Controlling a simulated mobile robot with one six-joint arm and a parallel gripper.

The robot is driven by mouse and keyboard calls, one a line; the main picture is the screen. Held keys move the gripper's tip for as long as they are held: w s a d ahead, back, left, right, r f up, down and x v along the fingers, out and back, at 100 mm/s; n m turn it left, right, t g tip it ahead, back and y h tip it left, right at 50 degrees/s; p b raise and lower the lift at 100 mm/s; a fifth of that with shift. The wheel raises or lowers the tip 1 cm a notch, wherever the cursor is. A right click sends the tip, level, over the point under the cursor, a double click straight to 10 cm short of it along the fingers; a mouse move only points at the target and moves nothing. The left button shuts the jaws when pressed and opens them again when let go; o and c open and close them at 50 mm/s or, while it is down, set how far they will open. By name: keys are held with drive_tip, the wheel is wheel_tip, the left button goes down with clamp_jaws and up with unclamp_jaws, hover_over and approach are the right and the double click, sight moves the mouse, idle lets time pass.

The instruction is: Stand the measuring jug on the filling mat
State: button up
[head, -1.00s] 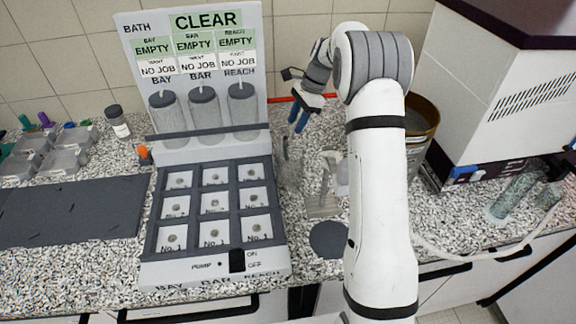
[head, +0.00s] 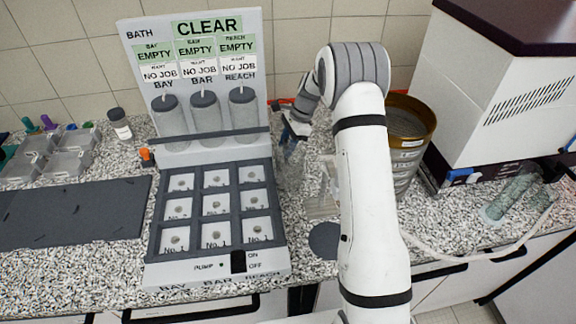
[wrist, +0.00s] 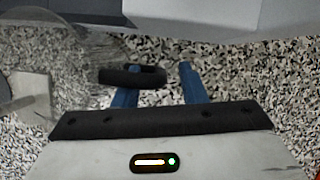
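The measuring jug (head: 290,168) is clear and hard to make out, standing on the speckled worktop right of the bath rack. In the wrist view its clear body (wrist: 75,70) fills the upper left. Its black handle (wrist: 150,76) crosses in front of my gripper's left blue finger and reaches into the gap. My gripper (head: 292,132) is at the jug's upper part, its fingers (wrist: 160,80) apart; I cannot tell whether they touch the handle. The filling mat seems to be the dark round disc (head: 324,240) near the worktop's front edge, bare, its right side against my arm's outline.
A pale stand (head: 321,203) sits between jug and disc. The bath rack (head: 152,235) is close on the left. A dark flat mat (head: 70,212) lies far left.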

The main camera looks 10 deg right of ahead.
clamp_jaws()
idle(0.5)
